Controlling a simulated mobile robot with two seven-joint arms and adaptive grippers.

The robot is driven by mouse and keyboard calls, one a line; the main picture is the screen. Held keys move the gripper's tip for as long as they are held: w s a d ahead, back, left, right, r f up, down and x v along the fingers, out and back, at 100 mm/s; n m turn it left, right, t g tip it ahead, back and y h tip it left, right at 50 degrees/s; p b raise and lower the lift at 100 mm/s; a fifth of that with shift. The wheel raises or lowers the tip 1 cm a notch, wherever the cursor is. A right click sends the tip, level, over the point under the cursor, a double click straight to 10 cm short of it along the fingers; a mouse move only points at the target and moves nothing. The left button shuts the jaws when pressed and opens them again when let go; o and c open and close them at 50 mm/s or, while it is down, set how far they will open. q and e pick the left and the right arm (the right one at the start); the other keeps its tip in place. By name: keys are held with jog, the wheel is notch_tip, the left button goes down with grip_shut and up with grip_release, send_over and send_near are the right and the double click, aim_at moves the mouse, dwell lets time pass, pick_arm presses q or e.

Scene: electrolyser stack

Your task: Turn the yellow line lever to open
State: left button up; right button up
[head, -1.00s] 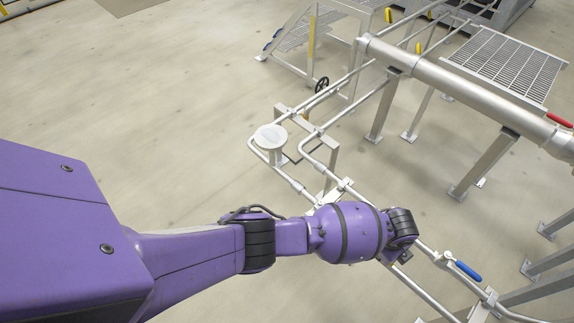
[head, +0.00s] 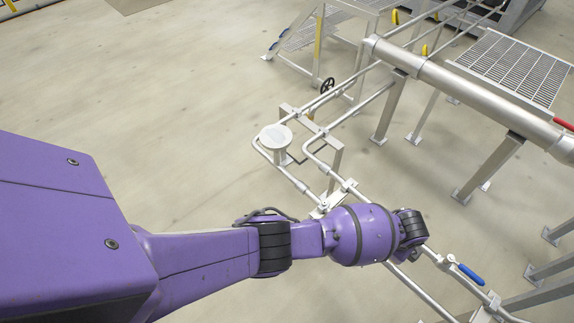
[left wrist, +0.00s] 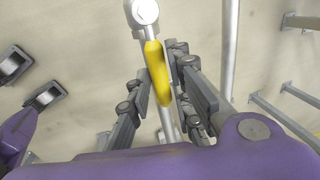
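In the left wrist view the yellow line lever (left wrist: 157,70) hangs from a round metal valve body (left wrist: 141,12) on a pipe. My left gripper (left wrist: 159,78) has one finger on each side of the lever. In the head view my own purple arm hides the lever and the left gripper's fingers. My right gripper is in neither view.
A blue-handled valve (head: 470,274) sits on the pipework at lower right, with a red handle (head: 564,125) higher up. A round white-topped fitting (head: 275,138) and a black handwheel (head: 327,85) stand beyond my arm. The floor at left is clear.

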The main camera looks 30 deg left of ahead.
pick_arm(q)
jog(key=shift+o, duration=1.3)
jog(key=shift+w+r, duration=0.15)
jog(key=shift+d, duration=0.1)
notch_tip(320, 180, up, 12)
jog(key=s, duration=0.2)
jog(key=shift+s+a, duration=0.15)
jog(key=shift+a, duration=0.25)
